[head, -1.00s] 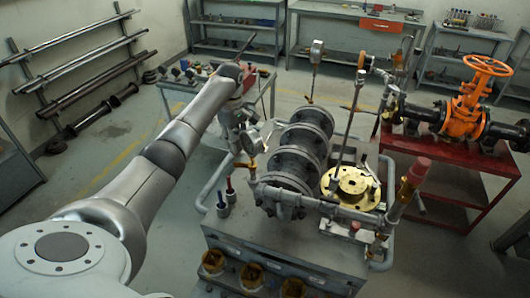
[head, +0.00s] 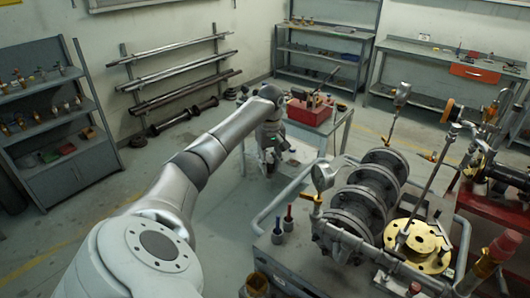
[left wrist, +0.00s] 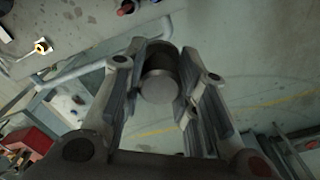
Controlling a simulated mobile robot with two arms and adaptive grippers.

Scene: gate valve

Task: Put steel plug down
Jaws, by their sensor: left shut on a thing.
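The steel plug (left wrist: 160,82), a short grey cylinder, is held between the two fingers of my left gripper (left wrist: 162,66) in the left wrist view. Its round end faces the camera. In the head view my left gripper (head: 268,160) hangs at the end of the outstretched arm, in front of the small table with the red box. The plug is too small to make out there. My right gripper is not in view.
A grey cart (head: 310,268) with a flanged valve body (head: 362,192) and a brass flange (head: 416,246) stands at right. The small table (head: 340,118) carries a red box (head: 310,110). Shelves (head: 60,135) stand at left. Floor at centre left is clear.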

